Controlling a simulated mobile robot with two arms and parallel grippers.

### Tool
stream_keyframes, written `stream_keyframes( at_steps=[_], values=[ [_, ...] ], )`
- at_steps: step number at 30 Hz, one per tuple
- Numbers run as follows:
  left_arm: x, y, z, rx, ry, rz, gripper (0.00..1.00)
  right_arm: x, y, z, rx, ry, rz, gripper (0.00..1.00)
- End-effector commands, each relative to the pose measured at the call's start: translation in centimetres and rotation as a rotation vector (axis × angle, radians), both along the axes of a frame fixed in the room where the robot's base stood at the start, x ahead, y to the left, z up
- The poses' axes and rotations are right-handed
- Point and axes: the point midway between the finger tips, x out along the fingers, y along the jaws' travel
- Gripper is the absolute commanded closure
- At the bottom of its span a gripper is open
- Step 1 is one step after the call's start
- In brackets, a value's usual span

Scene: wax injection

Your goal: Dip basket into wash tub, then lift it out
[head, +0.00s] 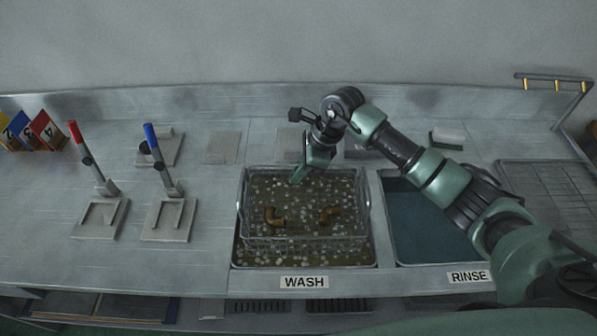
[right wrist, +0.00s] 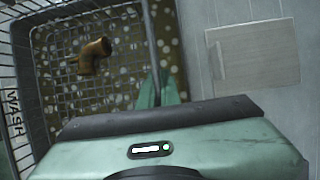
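The wire basket (head: 304,241) is over and partly within the wash tub (head: 303,267), its rim above the tub's edge. It holds two brown elbow fittings (head: 273,216) and (head: 329,214); one fitting shows in the right wrist view (right wrist: 95,55). Murky brown water with pale foam spots shows through the mesh. How deep the basket sits is hard to tell. My right gripper (head: 298,178) points down at the basket's back side. In the right wrist view its green fingers (right wrist: 158,90) close around the basket's rim wire. My left gripper is out of view.
The rinse tub (head: 415,215) with blue water is right of the wash tub, under my right arm. A wire rack (head: 545,190) is farther right. Red and blue toggle clamps (head: 100,180) (head: 160,165) stand left. Coloured number cards (head: 45,128) are at far left.

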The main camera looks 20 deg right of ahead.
Motion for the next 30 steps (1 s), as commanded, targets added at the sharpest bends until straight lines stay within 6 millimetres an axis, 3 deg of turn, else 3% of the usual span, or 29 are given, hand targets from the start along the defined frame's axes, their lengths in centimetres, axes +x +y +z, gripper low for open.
stream_keyframes(
  at_steps=[15,30],
  values=[
    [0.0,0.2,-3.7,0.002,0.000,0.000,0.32,0.1,0.0,-3.9,0.002,-0.001,-0.001,1.00],
    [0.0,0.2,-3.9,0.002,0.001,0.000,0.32,0.0,0.0,-4.1,0.002,-0.001,-0.001,1.00]
  ],
)
